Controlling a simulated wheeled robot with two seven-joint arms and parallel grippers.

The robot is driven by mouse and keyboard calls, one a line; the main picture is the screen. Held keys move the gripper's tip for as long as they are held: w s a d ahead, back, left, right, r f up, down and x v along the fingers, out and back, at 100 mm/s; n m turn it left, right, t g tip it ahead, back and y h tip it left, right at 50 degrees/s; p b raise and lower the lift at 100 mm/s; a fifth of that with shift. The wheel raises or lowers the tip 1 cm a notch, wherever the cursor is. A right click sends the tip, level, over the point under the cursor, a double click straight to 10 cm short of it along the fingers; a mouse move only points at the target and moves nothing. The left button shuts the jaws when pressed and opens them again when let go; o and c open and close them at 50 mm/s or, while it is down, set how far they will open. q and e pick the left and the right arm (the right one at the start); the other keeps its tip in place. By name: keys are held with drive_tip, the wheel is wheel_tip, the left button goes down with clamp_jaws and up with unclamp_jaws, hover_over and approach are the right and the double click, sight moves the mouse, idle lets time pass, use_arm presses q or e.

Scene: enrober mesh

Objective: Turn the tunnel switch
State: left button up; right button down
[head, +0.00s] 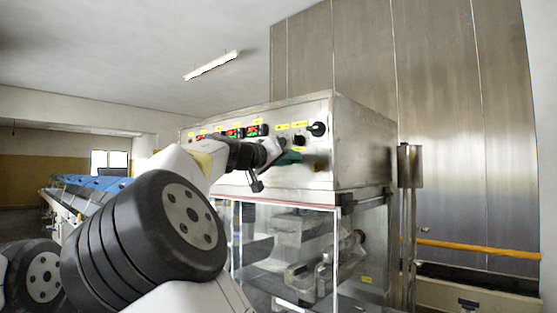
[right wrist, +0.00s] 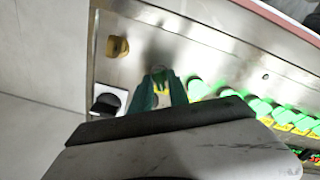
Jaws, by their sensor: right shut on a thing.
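The control panel (head: 225,165) is the steel front of a box on top of the machine, with yellow labels too small to read. My right gripper (head: 290,157) is at the panel's right part. In the right wrist view its green fingers (right wrist: 158,88) are shut on a small switch on the panel, which I take as the tunnel switch; they hide most of it, so its angle cannot be told. A black rotary knob (head: 317,129) sits up and right of the gripper; it also shows in the right wrist view (right wrist: 106,99). My left gripper is not in view.
A yellow knob (right wrist: 117,47) is close to the fingers in the right wrist view. A row of green buttons (right wrist: 225,90) runs along the other side. Red and green displays (head: 256,130) sit left on the panel. Clear panes (head: 290,255) are below it.

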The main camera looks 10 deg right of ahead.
drive_tip(key=c, duration=1.5)
unclamp_jaws()
drive_tip(key=v, duration=0.8)
drive_tip(key=shift+a, duration=0.1)
